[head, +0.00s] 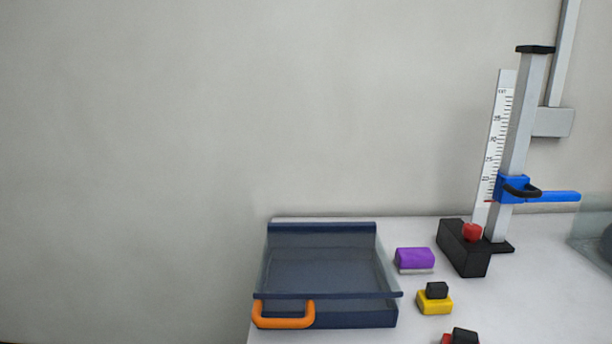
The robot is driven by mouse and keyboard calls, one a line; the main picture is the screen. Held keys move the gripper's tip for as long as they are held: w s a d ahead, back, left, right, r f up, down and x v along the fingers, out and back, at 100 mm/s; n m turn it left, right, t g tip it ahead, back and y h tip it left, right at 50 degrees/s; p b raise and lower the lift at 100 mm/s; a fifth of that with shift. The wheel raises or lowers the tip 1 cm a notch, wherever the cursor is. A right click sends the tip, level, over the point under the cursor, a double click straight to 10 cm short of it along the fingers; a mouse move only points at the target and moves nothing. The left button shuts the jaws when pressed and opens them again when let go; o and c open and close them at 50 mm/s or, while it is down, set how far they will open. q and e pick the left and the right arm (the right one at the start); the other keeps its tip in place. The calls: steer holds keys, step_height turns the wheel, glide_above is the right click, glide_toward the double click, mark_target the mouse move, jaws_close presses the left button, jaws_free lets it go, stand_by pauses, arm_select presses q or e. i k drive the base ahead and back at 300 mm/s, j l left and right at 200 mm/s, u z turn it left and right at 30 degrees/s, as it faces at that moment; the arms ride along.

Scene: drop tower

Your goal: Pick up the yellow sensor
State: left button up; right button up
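The yellow sensor (435,303) is a small yellow block with a black block on top. It rests on the light table in the head view, right of the blue tray and in front of a purple block. Neither of my grippers shows in the head view.
A dark blue tray (325,316) with an orange handle (283,315) stands at the table's left. A purple block (415,258) and a red-and-black block (464,337) are near the sensor. The drop tower (521,130) with a blue carriage (513,189) and black base box (464,252) stands behind right.

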mark_target(435, 300)
steer(key=k+l+u, duration=0.1)
steer(key=l, duration=0.3)
steer(key=k+l+u, duration=0.15)
steer(key=l, duration=0.2)
steer(key=l+u, duration=0.1)
steer(key=l, duration=0.25)
steer(key=k+l+u, duration=0.15)
steer(key=l, duration=0.2)
steer(key=k+l+u, duration=0.1)
steer(key=l, duration=0.25)
steer(key=k, duration=0.1)
